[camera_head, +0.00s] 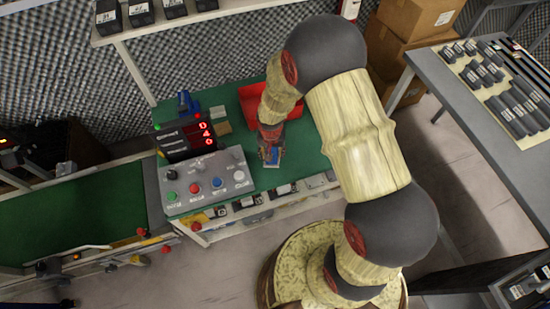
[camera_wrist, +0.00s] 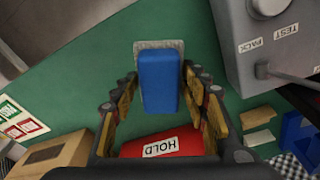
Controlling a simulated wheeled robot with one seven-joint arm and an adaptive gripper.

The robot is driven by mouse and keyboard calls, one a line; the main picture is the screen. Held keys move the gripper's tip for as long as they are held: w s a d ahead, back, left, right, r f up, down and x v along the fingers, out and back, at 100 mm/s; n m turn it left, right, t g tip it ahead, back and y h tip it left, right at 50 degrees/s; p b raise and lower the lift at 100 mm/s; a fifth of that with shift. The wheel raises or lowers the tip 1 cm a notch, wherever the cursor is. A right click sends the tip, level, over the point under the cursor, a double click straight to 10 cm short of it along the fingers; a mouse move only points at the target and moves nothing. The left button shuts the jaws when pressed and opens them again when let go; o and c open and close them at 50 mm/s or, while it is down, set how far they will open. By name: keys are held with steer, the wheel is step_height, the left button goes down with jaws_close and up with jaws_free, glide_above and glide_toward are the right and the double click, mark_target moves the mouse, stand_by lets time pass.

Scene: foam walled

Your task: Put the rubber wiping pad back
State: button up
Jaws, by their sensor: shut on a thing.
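The wiping pad, a blue block on a grey speckled base, is between my gripper's fingers in the wrist view (camera_wrist: 160,82). My gripper (camera_wrist: 160,105) is shut on its blue part, with a finger on either side. In the head view my gripper (camera_head: 270,155) is low over the green bench (camera_head: 312,150), right of the grey control box. I cannot tell whether the pad's base touches the green surface. A blue holder-like thing (camera_head: 187,102) stands behind the display; part of it shows in the wrist view (camera_wrist: 298,132).
The grey control box (camera_head: 208,182) with buttons and a red-digit display (camera_head: 185,140) stand left of my gripper. A red tray (camera_head: 250,98) marked HOLD (camera_wrist: 165,142) lies behind it. A wooden block (camera_wrist: 52,155) and label card (camera_wrist: 18,118) show in the wrist view.

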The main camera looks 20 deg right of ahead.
mark_target(275, 153)
steer(key=shift+w+d+f+b, duration=0.15)
steer(key=shift+w+d+f, duration=0.2)
steer(key=shift+f, duration=0.25)
steer(key=shift+w+d+f+b, duration=0.15)
steer(key=shift+w+d+f, duration=0.1)
steer(key=shift+d+f, duration=0.25)
steer(key=shift+w+f+b, duration=0.1)
steer(key=shift+f+b, duration=0.45)
steer(key=shift+f, duration=1.15)
steer(key=shift+f, duration=0.1)
steer(key=o, duration=1.2)
